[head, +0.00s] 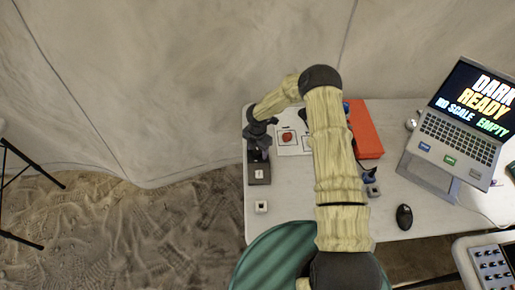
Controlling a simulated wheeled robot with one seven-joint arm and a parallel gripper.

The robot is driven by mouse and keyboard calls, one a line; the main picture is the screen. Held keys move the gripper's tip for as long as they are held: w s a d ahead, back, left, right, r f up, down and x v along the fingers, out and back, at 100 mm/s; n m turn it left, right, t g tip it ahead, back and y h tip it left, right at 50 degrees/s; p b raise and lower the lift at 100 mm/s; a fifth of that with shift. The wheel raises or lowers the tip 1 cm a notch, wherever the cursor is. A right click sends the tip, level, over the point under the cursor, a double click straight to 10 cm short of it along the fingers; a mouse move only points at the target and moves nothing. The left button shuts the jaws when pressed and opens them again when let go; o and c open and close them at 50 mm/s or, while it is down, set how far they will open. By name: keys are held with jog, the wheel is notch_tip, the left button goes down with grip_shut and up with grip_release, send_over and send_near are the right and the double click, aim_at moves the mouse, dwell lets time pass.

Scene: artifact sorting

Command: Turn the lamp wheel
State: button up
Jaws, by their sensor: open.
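My arm reaches over the white table (290,205) and bends to the left. My gripper (258,154) points down at the table's left edge, small and dark in this view. It is open. A dark box-like device (259,174) with a small white mark stands right below it, partly hidden by it. I cannot tell whether the fingers touch the device. No wheel can be made out clearly; it may be on this device, hidden by my gripper.
A white sheet with a red round piece (287,138) lies beside my gripper. An orange-red case (366,130) is behind my arm. A laptop (461,122) reads "DARK READY NO SCALE EMPTY". A black mouse (404,216) and a small white block (261,206) sit nearer the front.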

jog(key=shift+c, duration=0.3)
jog(key=c, duration=0.9)
